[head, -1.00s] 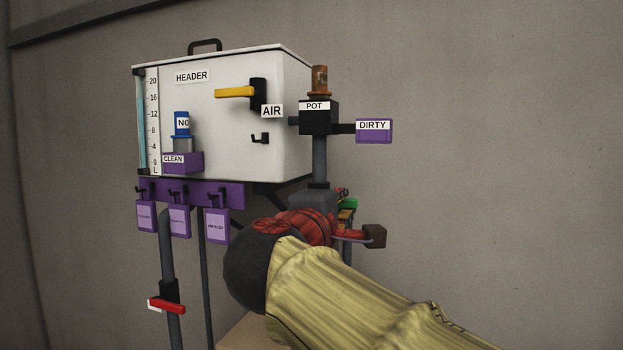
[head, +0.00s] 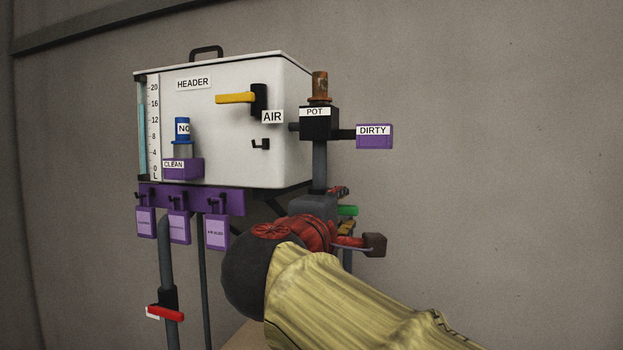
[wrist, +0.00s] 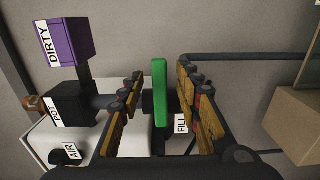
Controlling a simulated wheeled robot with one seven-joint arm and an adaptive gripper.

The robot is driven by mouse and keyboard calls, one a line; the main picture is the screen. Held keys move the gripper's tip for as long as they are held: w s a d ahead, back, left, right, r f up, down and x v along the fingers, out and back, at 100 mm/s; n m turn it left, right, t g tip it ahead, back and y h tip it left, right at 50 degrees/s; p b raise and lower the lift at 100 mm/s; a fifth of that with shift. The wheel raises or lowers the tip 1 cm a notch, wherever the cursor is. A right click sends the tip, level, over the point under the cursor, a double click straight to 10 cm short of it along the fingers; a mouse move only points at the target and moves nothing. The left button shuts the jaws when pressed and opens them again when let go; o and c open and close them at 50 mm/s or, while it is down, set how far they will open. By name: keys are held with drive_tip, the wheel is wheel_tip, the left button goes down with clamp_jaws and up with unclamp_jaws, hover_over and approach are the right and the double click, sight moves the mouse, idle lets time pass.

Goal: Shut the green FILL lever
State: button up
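The green FILL lever (wrist: 159,92) stands between the two fingers of my gripper (wrist: 161,75) in the wrist view. The fingers are open, with a gap on each side of the lever; the gap on the right looks wider. The white FILL label (wrist: 181,124) is partly visible just right of the lever. In the head view the green lever (head: 347,211) sticks out to the right below the pot. My red wrist and yellow forearm hide most of the gripper and the fitting there.
The header tank (head: 225,120) bears a yellow AIR lever (head: 235,98). The pot (head: 319,123) and purple DIRTY box (head: 374,136) sit above the lever. A red lever (head: 166,312) is on the lower left pipe. A tan box (wrist: 297,125) is at right in the wrist view.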

drive_tip(key=b+v, duration=0.2)
drive_tip(key=v, duration=0.5)
idle(0.4)
